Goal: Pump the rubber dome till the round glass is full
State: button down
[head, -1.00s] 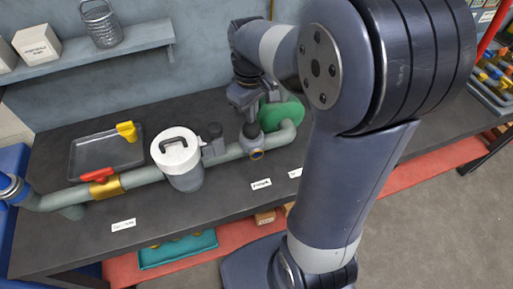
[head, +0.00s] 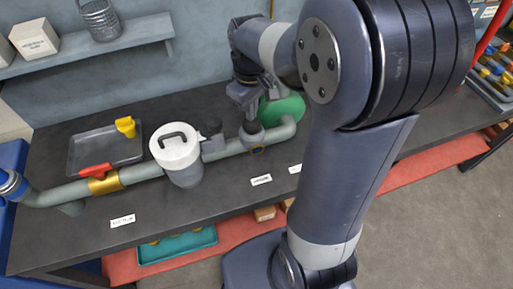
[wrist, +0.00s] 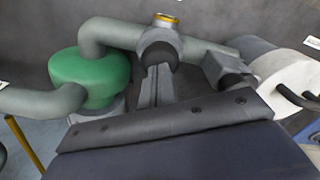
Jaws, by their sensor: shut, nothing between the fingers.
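The rubber dome (head: 252,133) looks like a dark grey rounded cap on the pipe fitting. It also shows in the wrist view (wrist: 158,47), at the finger ends. The round glass (head: 257,150) is a small disc with an orange rim on the fitting's front. In the wrist view its yellow-orange edge (wrist: 166,18) is seen almost side-on, so its fill level cannot be told. My gripper (head: 249,121) is shut and empty, pointing down over the dome. Its fingertips (wrist: 157,68) appear to meet the dome; how far it is pressed in is hidden.
A green round body (head: 284,108) sits beside the fitting under the curved pipe. A white-lidded canister (head: 177,148) stands left on the same pipe.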

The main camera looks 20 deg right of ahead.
jog(key=shift+f+b, duration=0.55)
jog(key=shift+f, duration=0.45)
jog(key=shift+r+p, duration=1.35)
jog(key=shift+r, duration=0.15)
notch_tip(320, 180, up, 7)
jog(key=p, duration=0.6)
jog(key=shift+f, duration=0.15)
